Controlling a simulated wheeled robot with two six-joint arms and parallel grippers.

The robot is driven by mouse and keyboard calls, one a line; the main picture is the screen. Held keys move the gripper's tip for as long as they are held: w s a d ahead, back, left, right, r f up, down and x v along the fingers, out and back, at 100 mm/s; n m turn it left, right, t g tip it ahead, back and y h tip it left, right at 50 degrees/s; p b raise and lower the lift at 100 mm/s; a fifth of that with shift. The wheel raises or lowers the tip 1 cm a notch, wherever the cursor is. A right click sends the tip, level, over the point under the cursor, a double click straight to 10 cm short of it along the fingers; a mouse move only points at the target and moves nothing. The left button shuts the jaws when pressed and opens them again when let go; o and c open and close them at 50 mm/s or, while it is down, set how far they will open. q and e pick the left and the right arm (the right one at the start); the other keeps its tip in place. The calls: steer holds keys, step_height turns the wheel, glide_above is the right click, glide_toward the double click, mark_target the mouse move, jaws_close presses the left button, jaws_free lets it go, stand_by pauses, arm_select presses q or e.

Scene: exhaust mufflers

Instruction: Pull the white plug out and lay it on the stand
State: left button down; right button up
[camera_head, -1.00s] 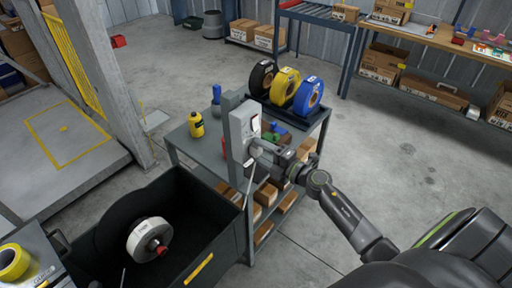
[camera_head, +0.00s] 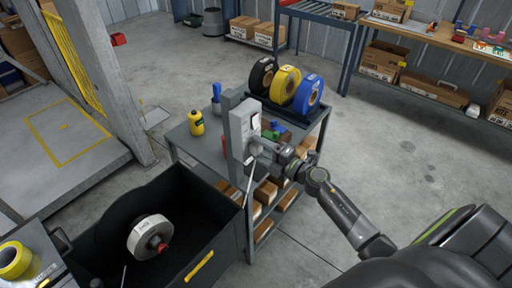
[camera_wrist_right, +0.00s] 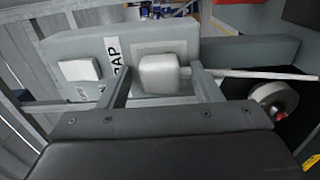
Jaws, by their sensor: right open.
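The white plug (camera_wrist_right: 160,74) sits in a socket plate on the face of a light grey box (camera_wrist_right: 75,45). A white cable leads from it to the right, past my finger. My right gripper (camera_wrist_right: 160,88) is open, with one finger on each side of the plug and a gap on the left. In the head view my right gripper (camera_head: 264,147) reaches the front of the upright grey box (camera_head: 237,130), and largely hides the plug. The box stands on a grey cart (camera_head: 197,150), whose top may be the stand. My left gripper is not in view.
A white switch (camera_wrist_right: 79,69) sits left of the plug. Yellow (camera_head: 285,82), black and blue rolls stand at the cart's back. A yellow bottle (camera_head: 196,123) stands left of the box. A black bin (camera_head: 98,240) with a white roll (camera_head: 143,238) is at front left.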

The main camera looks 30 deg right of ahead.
stand_by(0.8)
jaws_close()
steer(key=shift+s, duration=0.1)
steer(key=shift+v, duration=2.95)
